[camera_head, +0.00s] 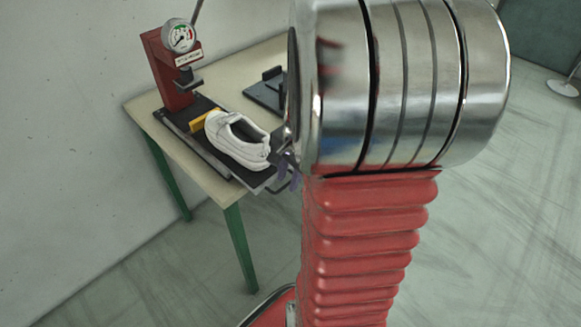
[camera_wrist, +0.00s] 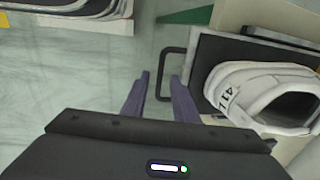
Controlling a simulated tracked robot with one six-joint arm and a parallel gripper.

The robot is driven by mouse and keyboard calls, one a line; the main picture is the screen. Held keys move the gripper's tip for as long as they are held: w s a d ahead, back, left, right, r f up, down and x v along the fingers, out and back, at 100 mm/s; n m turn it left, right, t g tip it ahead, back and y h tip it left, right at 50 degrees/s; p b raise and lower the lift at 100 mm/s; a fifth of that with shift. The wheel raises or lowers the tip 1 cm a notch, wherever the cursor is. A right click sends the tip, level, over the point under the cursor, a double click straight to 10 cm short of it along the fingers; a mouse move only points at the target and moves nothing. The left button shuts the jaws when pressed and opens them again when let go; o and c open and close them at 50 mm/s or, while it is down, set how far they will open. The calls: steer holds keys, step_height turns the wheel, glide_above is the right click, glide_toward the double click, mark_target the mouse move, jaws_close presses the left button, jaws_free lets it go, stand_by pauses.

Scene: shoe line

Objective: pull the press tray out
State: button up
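The press (camera_head: 172,70) is a red column with a round gauge, standing on the table. Its dark flat tray (camera_head: 257,179) reaches past the table's front edge and bears a white shoe (camera_head: 238,142). In the wrist view the tray (camera_wrist: 208,52) is at the right, with the shoe (camera_wrist: 240,100) on it. The tray's dark loop handle (camera_wrist: 163,68) juts out to the left. My gripper (camera_wrist: 160,76) is open, and the handle's bar shows between its two purple fingers; I cannot tell whether they touch it. In the head view my gripper (camera_head: 288,168) is beside the tray's front end, partly hidden by my arm.
The pale table (camera_head: 140,105) has green legs. A yellow block (camera_head: 205,120) lies behind the shoe. A black stand (camera_head: 264,92) is on the table at the back, partly hidden by my arm. The floor in front of the table is clear; a wall is close at left.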

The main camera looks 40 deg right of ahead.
step_height(320, 180, up, 13)
steer(key=s, duration=0.2)
steer(key=shift+s+r, duration=0.2)
stand_by(0.7)
steer(key=s+a+r+n+t, duration=0.1)
steer(key=a+n, duration=0.8)
steer(key=a, duration=0.3)
steer(key=s+a+r+n+t, duration=0.2)
steer(key=a+n, duration=0.6)
steer(key=a, duration=0.4)
steer(key=shift+s+r+n+t, duration=0.2)
steer(key=shift+r+n+t, duration=0.1)
steer(key=shift+n, duration=0.1)
